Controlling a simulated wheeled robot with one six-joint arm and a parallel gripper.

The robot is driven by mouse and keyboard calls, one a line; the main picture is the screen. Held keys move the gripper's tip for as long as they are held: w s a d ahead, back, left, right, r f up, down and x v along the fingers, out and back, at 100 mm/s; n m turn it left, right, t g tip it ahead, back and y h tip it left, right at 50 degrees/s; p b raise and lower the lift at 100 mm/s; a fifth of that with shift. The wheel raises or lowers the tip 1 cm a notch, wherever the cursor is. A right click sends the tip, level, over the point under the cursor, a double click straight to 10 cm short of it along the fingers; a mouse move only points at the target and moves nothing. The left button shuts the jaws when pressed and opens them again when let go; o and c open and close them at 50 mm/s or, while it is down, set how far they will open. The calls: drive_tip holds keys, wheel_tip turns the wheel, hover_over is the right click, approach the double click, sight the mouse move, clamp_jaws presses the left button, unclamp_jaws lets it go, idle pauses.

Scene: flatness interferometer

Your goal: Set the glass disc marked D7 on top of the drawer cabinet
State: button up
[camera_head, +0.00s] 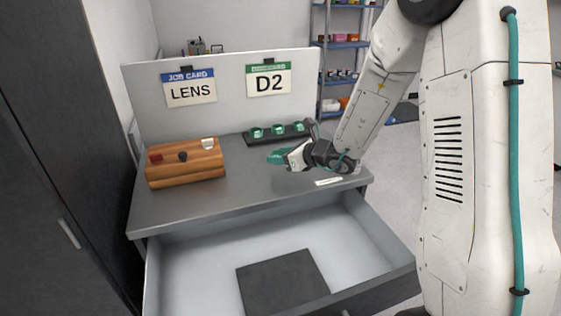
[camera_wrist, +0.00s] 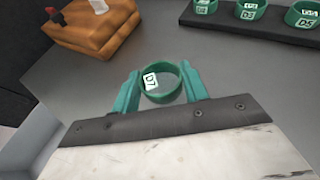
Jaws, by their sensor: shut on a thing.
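My gripper (camera_head: 281,157) reaches over the grey cabinet top (camera_head: 245,180) from the right. In the wrist view its two green fingers (camera_wrist: 159,84) are shut on the glass disc D7 (camera_wrist: 160,98), a clear disc in a green ring with a white D7 label. The disc lies flat between the fingers, over the cabinet top. I cannot tell whether it touches the surface. In the head view the disc is hard to tell apart from the green fingers. The cabinet's drawer (camera_head: 370,228) stands open below.
A black rack (camera_head: 297,134) with several green-ringed discs stands at the back. An orange-brown wooden block (camera_head: 187,172) with small knobs is at the left. A panel (camera_head: 225,116) with LENS and D2 cards stands behind. A dark mat (camera_head: 284,282) lies in the drawer.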

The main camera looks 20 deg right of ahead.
sight(281, 171)
drive_tip(key=f, duration=0.3)
drive_tip(key=shift+w+f, duration=0.3)
drive_tip(key=shift+f, duration=0.1)
drive_tip(key=o, duration=1)
